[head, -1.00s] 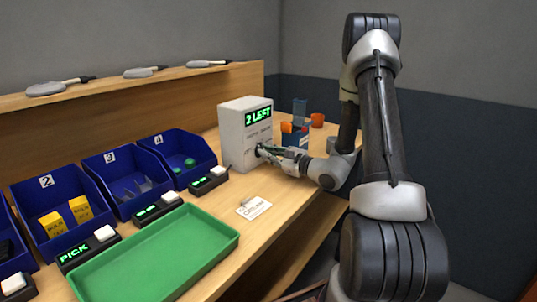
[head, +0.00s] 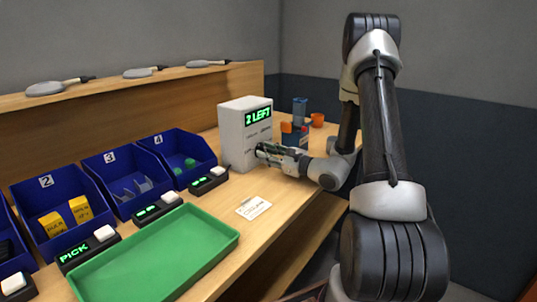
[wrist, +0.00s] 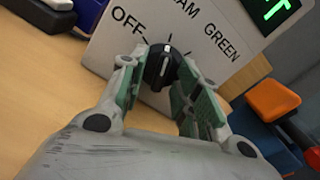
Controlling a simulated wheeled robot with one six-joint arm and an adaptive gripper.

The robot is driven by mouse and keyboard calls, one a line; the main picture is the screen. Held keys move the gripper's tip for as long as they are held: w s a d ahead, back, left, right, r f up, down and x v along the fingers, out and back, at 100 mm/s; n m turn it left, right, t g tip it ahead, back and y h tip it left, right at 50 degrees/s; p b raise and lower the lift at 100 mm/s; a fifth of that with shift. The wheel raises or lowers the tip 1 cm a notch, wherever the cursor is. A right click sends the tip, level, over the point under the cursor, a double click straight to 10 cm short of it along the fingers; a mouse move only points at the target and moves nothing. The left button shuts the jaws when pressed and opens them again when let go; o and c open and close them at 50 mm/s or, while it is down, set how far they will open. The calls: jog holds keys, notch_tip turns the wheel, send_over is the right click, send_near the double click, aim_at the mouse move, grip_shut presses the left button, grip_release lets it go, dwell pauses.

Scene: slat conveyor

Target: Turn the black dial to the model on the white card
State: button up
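The black dial (wrist: 161,66) is on the front of a white box (head: 232,140). In the wrist view its white pointer mark points up, towards the middle tick, near a label ending in "AM". "OFF" is to its left and "GREEN" to its right. My gripper (wrist: 160,70) has one finger on each side of the dial, seemingly touching it. In the head view my gripper (head: 262,152) hides the dial. The white card (head: 253,208) lies on the bench in front of the box; its print is too small to read surely.
The box's display reads "2 LEFT". A green tray (head: 215,247) lies at the front. Numbered blue bins (head: 150,165) stand behind it. Blue and orange items (head: 297,128) and an orange cup (head: 317,120) stand right of the box.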

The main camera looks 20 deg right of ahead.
jog(key=v, duration=1.2)
dwell(0.4)
